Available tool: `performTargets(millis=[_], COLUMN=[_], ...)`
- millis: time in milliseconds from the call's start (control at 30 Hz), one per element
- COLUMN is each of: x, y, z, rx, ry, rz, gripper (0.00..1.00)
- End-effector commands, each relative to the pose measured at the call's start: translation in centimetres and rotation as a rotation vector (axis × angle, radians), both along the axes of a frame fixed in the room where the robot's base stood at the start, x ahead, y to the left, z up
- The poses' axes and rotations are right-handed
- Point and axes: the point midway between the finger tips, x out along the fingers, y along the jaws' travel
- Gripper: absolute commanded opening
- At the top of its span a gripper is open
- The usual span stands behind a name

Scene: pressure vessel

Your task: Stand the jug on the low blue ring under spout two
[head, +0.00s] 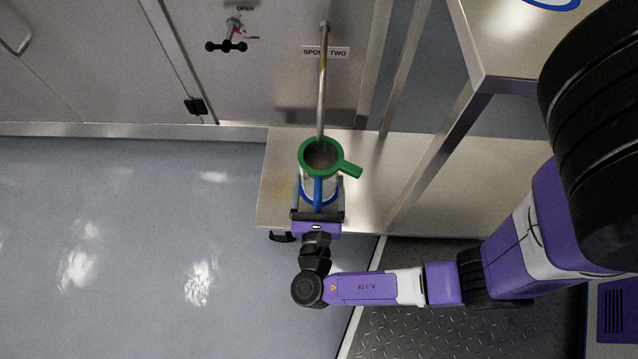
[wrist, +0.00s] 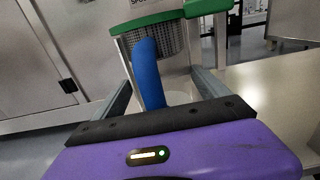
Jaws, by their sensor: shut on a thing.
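The pale jug (head: 306,186) stands upright over the low steel shelf, with a blue handle (head: 318,191) facing my gripper. A green-rimmed strainer (head: 322,157) with a mesh bowl and side grip sits on its top. My gripper (head: 318,198) is shut on the jug, its fingers either side of the handle; the wrist view shows the handle (wrist: 149,72) between them. Blue of the low ring (head: 333,198) shows around the jug's foot, mostly hidden; I cannot tell whether the jug touches it. The spout two pipe (head: 322,90) ends just above the strainer.
The low shelf (head: 275,190) has bare room right of the jug. A higher steel table (head: 510,50) with another blue ring (head: 552,3) stands at upper right. A valve handle (head: 228,45) marked OPEN is on the wall panel. Open floor (head: 120,230) lies left.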

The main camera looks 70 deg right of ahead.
Motion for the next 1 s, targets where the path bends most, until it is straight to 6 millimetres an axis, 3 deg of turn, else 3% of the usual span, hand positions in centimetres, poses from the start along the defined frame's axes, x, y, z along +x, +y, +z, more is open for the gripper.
performTargets(millis=[167, 433, 833, 867, 900, 1000], x=[0.2, 0.2, 0.2, 0.2, 0.2, 0.2], y=[-0.6, -0.5, -0.5, -0.5, -0.5, -0.5], z=[-0.4, -3.5, -3.7, -3.7, -3.7, -3.7], rx=[-0.001, -0.001, -0.001, 0.0, 0.0, 0.0], ry=[0.001, 0.001, 0.0, 0.001, 0.0, 0.001], rz=[0.0, 0.001, 0.001, 0.001, 0.001, 0.001], gripper=[0.12, 0.12, 0.12, 0.91, 0.98, 1.0])
